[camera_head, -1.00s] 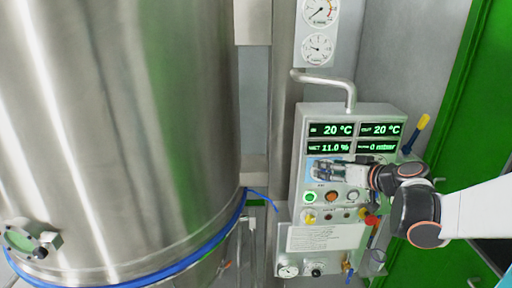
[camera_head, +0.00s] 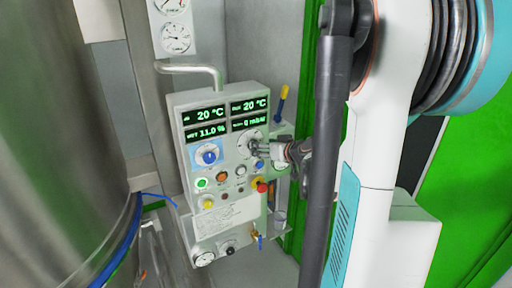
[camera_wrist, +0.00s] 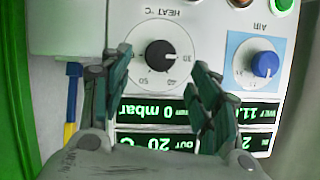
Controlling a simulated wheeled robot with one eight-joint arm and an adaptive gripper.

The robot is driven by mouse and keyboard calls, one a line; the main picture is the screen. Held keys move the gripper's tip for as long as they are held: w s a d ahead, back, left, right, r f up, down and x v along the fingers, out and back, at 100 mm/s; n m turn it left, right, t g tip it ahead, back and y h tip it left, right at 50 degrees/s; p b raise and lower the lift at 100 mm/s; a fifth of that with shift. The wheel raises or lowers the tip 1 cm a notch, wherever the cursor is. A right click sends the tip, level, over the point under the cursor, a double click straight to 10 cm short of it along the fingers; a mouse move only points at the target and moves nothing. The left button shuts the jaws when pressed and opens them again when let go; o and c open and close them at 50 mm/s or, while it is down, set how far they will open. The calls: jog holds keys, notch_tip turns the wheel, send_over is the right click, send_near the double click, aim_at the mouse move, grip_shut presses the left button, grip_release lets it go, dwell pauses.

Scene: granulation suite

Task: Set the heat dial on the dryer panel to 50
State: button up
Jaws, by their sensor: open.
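The dryer panel (camera_head: 173,113) is a grey box with green displays. Its heat dial (camera_wrist: 153,52) is a black knob on a round white scale marked 30, 40 and 50, upside down in the wrist view. The knob's pointer end is by the 30.
The blue air dial (camera_head: 209,155) on a light blue plate sits left of the heat dial. Below are push buttons, including a green one (camera_head: 202,183) and a red knob (camera_head: 262,187). A pipe handle (camera_head: 200,67) rises above the panel. A steel vessel (camera_head: 50,120) stands left.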

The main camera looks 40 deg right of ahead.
jog(key=x, duration=0.5)
jog(key=shift+w+f, duration=0.15)
jog(key=shift+w, duration=0.15)
jog(key=c, duration=1.1)
